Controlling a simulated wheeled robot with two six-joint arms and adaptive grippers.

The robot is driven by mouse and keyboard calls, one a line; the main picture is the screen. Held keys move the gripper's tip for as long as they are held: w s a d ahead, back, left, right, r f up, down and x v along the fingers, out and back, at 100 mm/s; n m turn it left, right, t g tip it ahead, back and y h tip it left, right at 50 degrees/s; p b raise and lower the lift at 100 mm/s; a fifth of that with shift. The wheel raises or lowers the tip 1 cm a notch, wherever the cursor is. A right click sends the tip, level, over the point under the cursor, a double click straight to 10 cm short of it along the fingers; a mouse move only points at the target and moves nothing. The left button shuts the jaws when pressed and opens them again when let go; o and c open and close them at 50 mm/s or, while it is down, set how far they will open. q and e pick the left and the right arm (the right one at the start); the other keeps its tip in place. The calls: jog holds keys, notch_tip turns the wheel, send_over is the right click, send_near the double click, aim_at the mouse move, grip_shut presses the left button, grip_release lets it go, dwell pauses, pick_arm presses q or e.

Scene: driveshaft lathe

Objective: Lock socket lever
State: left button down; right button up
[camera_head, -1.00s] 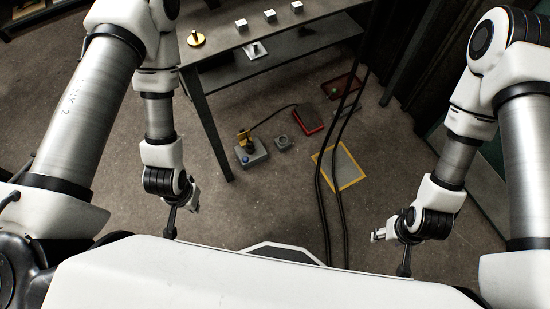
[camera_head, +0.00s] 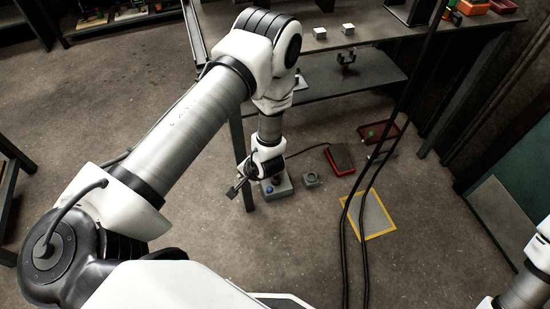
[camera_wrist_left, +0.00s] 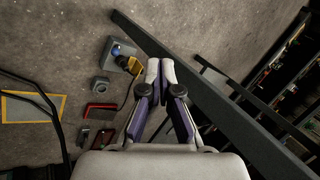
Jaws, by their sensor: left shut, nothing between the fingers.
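A grey socket box (camera_head: 284,187) with a blue knob stands on the floor beside a table leg. In the left wrist view the box (camera_wrist_left: 118,48) shows its blue knob and a yellow part (camera_wrist_left: 131,65) with a dark cable. In the head view my left arm hides the yellow part. I cannot make out the lever's position. My left gripper (camera_head: 236,187) is shut and empty, hanging just left of the box in the head view. In the left wrist view its fingertips (camera_wrist_left: 160,70) are together, right of the yellow part. My right gripper is out of view.
A small grey fitting (camera_head: 311,180), a red pedal (camera_head: 339,159) and a yellow-framed plate (camera_head: 368,216) lie to the right. A dark table (camera_head: 338,76) stands behind. Dark cables (camera_head: 348,220) hang in front.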

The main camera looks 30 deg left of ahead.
pick_arm(q)
jog(key=w+f+n+b, duration=0.2)
jog(key=w+f+b, duration=0.8)
jog(key=f, duration=0.2)
jog(key=n+t+b, duration=0.1)
jog(key=n+b, duration=0.2)
jog(key=b, duration=1.4)
send_over(269, 191)
jog(key=w+d, duration=0.4)
jog(key=w, duration=0.1)
notch_tip(269, 191, down, 12)
jog(key=shift+s+r+h, duration=0.2)
jog(key=shift+r+h, duration=0.1)
jog(key=shift+h, duration=0.1)
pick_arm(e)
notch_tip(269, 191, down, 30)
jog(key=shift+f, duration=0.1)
pick_arm(q)
jog(key=s+a+f+b, duration=0.1)
jog(key=a+f+b, duration=0.2)
jog(key=f+b, duration=0.5)
notch_tip(269, 191, down, 3)
jog(key=shift+s+a+r, duration=0.1)
jog(key=shift+s+a, duration=0.15)
jog(key=shift+a, duration=0.15)
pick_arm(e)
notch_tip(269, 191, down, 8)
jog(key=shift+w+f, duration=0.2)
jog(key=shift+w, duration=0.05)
